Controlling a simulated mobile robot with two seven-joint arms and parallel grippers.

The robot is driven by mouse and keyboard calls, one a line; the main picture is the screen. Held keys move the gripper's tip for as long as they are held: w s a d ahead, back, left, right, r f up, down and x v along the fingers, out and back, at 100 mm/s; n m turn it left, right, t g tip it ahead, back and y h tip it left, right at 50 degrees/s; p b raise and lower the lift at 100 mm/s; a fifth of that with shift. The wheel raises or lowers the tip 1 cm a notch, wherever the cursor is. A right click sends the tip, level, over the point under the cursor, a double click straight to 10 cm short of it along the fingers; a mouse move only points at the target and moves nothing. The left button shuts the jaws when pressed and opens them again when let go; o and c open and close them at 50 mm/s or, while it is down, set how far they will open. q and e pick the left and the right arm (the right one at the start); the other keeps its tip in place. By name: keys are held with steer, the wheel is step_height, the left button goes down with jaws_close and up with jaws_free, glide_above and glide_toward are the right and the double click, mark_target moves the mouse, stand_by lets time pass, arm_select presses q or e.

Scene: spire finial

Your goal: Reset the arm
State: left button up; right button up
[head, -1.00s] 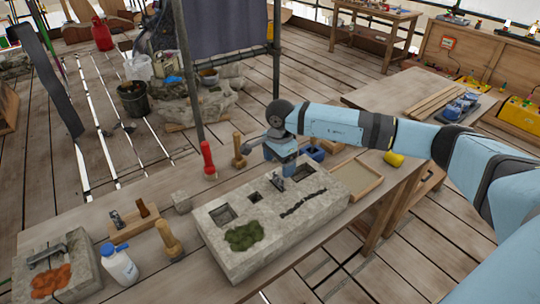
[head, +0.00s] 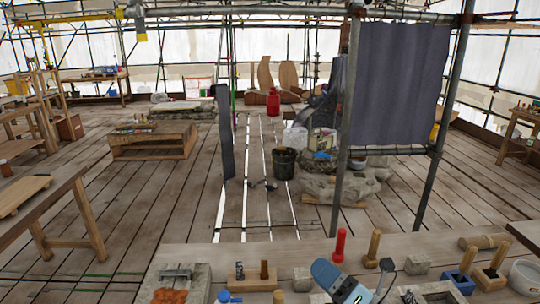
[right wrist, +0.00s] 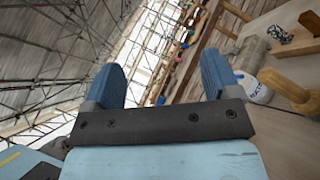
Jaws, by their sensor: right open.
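My right gripper (right wrist: 163,78) shows in the right wrist view with its two blue fingers spread wide and nothing between them. Beyond the fingers are scaffolding and the sheeted roof and wall. In the head view, a blue part of my right arm (head: 335,280) shows at the bottom edge, over the workbench (head: 220,254); its fingers cannot be made out clearly there. My left arm and gripper are not in view.
Along the bench stand a red-handled tool (head: 340,245), a wooden-handled tool (head: 373,248), a grey stone block (head: 417,265) and a blue box (head: 459,281). A labelled white bottle (right wrist: 256,90) and wooden mallet (right wrist: 288,90) are right of the gripper. Scaffold poles (head: 347,150) rise behind the bench.

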steer(key=s+d+f+m+h, duration=0.35)
steer(key=d+m+h, duration=0.35)
steer(key=m, duration=0.5)
steer(key=s+d+f+m+h, duration=0.3)
steer(key=d+f+m+h, duration=0.25)
steer(key=m+h, duration=0.5)
steer(key=s+d+f+m+g+y, duration=0.15)
steer(key=s+f+m+g, duration=0.3)
steer(key=s, duration=0.55)
steer(key=s+d+f+m+g+y, duration=0.15)
steer(key=s+f+m+g, duration=0.35)
steer(key=s, duration=0.5)
steer(key=w+a+f+n+t+y+p, duration=0.1)
steer(key=w+a+f+t+y+p, duration=0.1)
steer(key=w+a+f+t+p, duration=0.2)
step_height(320, 180, down, 4)
steer(key=shift+w+a+t+p, duration=0.4)
steer(key=shift+w+a+t, duration=0.65)
steer(key=shift+a, duration=0.15)
